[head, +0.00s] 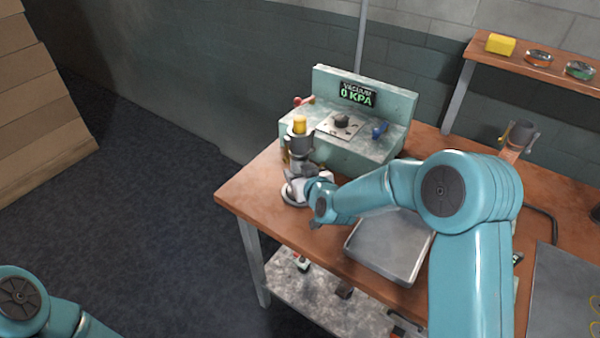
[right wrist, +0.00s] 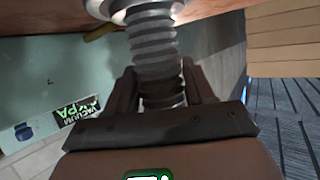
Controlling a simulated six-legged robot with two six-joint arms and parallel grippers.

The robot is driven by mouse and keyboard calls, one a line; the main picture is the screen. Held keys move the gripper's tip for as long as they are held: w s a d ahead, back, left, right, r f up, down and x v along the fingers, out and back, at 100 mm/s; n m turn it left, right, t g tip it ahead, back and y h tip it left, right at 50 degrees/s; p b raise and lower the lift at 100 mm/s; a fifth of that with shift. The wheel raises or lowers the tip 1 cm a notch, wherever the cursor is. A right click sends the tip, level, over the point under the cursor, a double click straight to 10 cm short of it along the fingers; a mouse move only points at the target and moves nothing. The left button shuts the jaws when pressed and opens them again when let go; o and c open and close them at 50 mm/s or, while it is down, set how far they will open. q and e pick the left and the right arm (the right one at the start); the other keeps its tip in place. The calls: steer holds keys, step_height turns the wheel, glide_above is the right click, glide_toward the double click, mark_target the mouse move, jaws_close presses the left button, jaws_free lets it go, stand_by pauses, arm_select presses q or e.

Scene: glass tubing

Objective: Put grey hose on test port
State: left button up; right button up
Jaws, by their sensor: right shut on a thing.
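A grey ribbed hose (right wrist: 153,50) runs between the fingers of my right gripper (right wrist: 158,85) in the right wrist view. The gripper is shut on it. Beyond the fingers the hose meets a pale round collar (right wrist: 150,12) close to the brown bench top. In the head view my right gripper (head: 303,186) is low at the bench's left side, and the hose is mostly hidden there. Just above it stands a grey cylinder (head: 299,146) with a yellow top (head: 299,124). I cannot tell which fitting is the test port. My left gripper is out of view.
A pale green test unit (head: 365,92) reads "VACUUM 0 KPA", with a red lever (head: 303,101), a blue lever (head: 379,130) and a dark knob (head: 342,120). A grey tray (head: 385,262) lies partly under my right arm. A shelf (head: 530,70) stands at the back right.

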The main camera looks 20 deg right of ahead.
steer(key=shift+s, duration=0.1)
steer(key=o, duration=0.9)
steer(key=shift+f, duration=0.1)
steer(key=o, duration=0.4)
steer(key=shift+r, duration=0.25)
steer(key=shift+s, duration=0.3)
steer(key=b+v, duration=0.1)
steer(key=v, duration=1)
steer(key=shift+s+b, duration=0.15)
steer(key=shift+b, duration=0.2)
